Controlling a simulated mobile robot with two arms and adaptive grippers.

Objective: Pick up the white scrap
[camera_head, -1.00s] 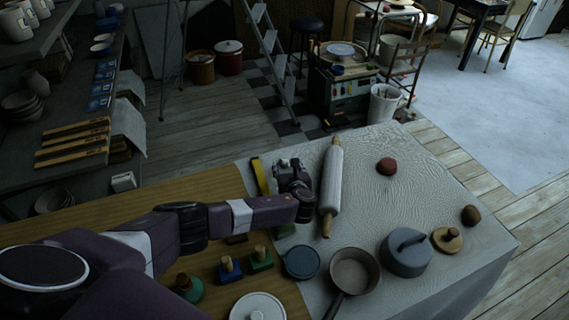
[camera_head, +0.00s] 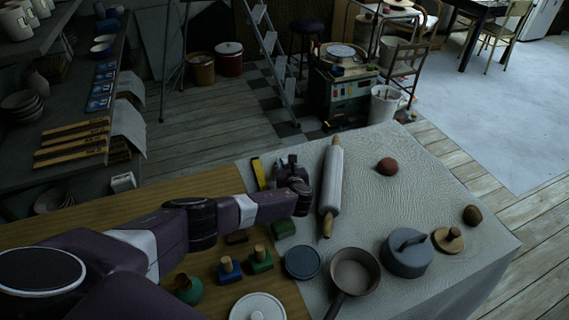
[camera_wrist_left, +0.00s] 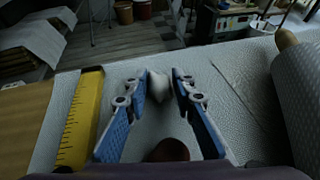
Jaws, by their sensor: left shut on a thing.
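The white scrap (camera_wrist_left: 161,87) is a small pale lump between the blue-padded fingers of my left gripper in the left wrist view. My left gripper (camera_wrist_left: 161,84) is shut on it, with a finger on either side. In the head view my left gripper (camera_head: 285,160) is over the cloth-covered part of the table, between the yellow ruler and the rolling pin. My right gripper is not in view.
A yellow ruler (camera_wrist_left: 80,120) lies left of my gripper, and a white rolling pin (camera_head: 331,180) lies to its right. A pan (camera_head: 354,272), a grey lidded pot (camera_head: 407,254) and stamp blocks (camera_head: 261,260) stand nearer. The cloth (camera_head: 430,180) farther right is mostly clear.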

